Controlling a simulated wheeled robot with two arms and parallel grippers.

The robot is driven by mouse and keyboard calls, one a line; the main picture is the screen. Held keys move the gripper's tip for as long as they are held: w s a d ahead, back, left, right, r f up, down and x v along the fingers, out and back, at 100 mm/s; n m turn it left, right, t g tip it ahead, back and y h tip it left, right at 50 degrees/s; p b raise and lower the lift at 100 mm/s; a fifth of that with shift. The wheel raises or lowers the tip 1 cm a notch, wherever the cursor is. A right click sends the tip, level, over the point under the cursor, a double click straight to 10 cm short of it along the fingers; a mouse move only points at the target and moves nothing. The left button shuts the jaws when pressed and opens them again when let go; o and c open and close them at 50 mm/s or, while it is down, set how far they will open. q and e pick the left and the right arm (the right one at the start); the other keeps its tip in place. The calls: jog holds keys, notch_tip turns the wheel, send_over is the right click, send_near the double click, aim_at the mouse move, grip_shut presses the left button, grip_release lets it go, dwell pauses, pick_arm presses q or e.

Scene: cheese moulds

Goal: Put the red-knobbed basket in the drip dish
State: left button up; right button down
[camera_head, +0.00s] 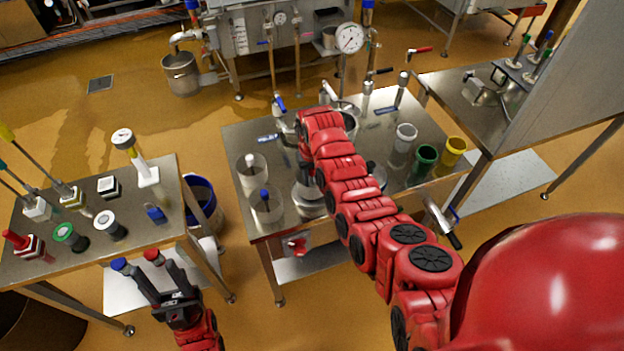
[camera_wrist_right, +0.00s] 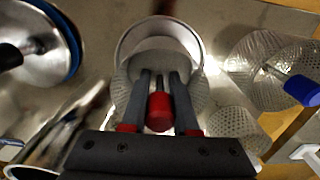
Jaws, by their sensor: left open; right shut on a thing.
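The red-knobbed basket (camera_wrist_right: 203,98) is a clear, perforated cup with a red knob (camera_wrist_right: 159,113), seen in the right wrist view. My right gripper (camera_wrist_right: 160,82) is shut on it at the knob. The drip dish, a round metal dish with a pale rim (camera_wrist_right: 200,37), shows behind the basket, which overlaps it; I cannot tell whether they touch. In the head view my red right arm reaches over the middle table and hides that gripper and the held basket. My left gripper (camera_head: 137,260) is open and empty, in front of the left table.
A blue-knobbed basket (camera_head: 266,208) and a white-knobbed basket (camera_head: 251,167) stand at the middle table's left edge. White, green (camera_head: 425,160) and yellow (camera_head: 452,151) cups stand at its right. The left table (camera_head: 135,237) holds several stamps and a scale-like tool.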

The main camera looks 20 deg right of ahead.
jog(key=shift+f, duration=0.65)
jog(key=shift+f, duration=0.15)
jog(key=c, duration=0.7)
grip_release()
